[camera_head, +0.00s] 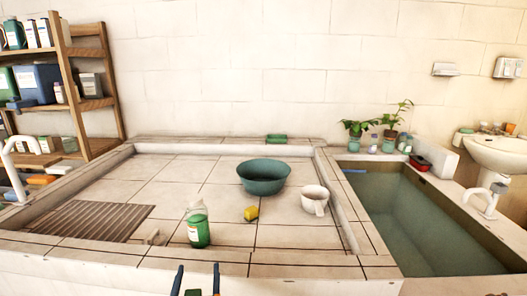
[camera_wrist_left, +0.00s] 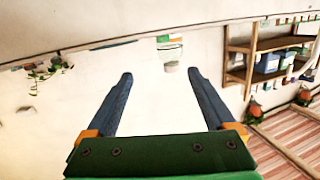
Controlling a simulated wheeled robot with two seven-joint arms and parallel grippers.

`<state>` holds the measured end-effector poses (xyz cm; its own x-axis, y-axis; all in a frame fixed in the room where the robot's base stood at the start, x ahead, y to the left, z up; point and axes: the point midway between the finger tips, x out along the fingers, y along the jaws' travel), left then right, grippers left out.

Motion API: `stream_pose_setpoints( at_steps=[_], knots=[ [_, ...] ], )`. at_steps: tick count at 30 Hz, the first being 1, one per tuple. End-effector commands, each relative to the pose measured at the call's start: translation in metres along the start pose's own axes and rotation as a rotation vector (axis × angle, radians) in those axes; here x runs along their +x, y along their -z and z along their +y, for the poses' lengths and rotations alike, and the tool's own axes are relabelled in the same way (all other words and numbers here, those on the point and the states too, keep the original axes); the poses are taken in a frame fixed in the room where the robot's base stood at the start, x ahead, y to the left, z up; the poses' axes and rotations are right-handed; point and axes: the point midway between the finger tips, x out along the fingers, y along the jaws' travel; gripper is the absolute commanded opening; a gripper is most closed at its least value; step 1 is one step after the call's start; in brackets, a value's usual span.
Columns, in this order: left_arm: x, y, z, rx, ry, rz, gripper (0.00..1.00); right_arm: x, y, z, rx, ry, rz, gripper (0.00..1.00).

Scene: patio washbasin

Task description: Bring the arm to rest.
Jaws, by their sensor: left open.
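My left gripper (camera_head: 197,268) shows at the bottom edge of the head view, left of centre. Its two blue fingers point up, spread apart with nothing between them. In the left wrist view the same gripper (camera_wrist_left: 160,73) is open and empty, with a pale surface behind the fingers. The green bottle (camera_head: 198,225) stands upright on the tiled basin floor beyond the gripper, apart from it. My right gripper cannot be made out.
The tiled basin (camera_head: 150,180) holds a green bowl (camera_head: 263,177), a white mug (camera_head: 314,200), a yellow sponge (camera_head: 251,213) and a slatted grate (camera_head: 85,221). A water-filled trough (camera_head: 420,225) lies to the right. Wooden shelves (camera_head: 88,105) stand at left.

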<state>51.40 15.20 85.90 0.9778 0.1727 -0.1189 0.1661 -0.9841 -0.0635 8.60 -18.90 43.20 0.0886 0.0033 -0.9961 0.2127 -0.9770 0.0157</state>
Motion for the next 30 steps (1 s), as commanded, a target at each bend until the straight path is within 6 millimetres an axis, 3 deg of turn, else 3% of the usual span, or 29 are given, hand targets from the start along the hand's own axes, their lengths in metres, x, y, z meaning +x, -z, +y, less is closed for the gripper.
stream_pose_setpoints(
  at_steps=[5, 8, 11, 14, 17, 18, 20, 21, 24, 27, 30],
  knots=[
    [-0.002, -0.045, 0.009, 0.050, -0.048, -0.114, 0.88, -0.007, 0.003, 0.001, 0.000, -0.001, 0.004, 0.50],
    [-0.009, -0.084, 0.014, 0.086, -0.087, -0.210, 0.88, -0.012, 0.003, 0.001, 0.000, -0.001, 0.004, 0.50],
    [-0.023, -0.132, 0.017, 0.126, -0.133, -0.328, 0.88, -0.018, 0.003, 0.001, 0.000, -0.001, 0.003, 0.50],
    [-0.049, -0.190, 0.017, 0.166, -0.187, -0.475, 0.88, -0.026, 0.004, 0.001, 0.000, -0.001, 0.003, 0.50],
    [-0.098, -0.260, 0.009, 0.204, -0.246, -0.664, 0.88, -0.036, 0.004, 0.001, 0.000, -0.001, 0.002, 0.50],
    [-0.126, -0.289, 0.001, 0.218, -0.269, -0.753, 0.88, -0.041, 0.005, 0.001, 0.000, -0.001, 0.002, 0.50],
    [-0.174, -0.330, -0.012, 0.234, -0.298, -0.887, 0.88, -0.048, 0.005, 0.001, 0.000, -0.001, 0.002, 0.50],
    [-0.207, -0.352, -0.023, 0.241, -0.311, -0.972, 0.88, -0.052, 0.005, 0.001, 0.000, -0.001, 0.002, 0.50],
    [-0.282, -0.390, -0.050, 0.252, -0.327, -1.148, 0.88, -0.059, 0.006, 0.001, 0.000, -0.001, 0.001, 0.50],
    [-0.336, -0.407, -0.072, 0.258, -0.327, -1.263, 0.88, -0.063, 0.006, 0.001, 0.000, -0.001, 0.000, 0.50],
    [-0.364, -0.415, -0.083, 0.259, -0.324, -1.321, 0.88, -0.064, 0.006, 0.001, 0.000, 0.000, 0.000, 0.50]
  ],
)
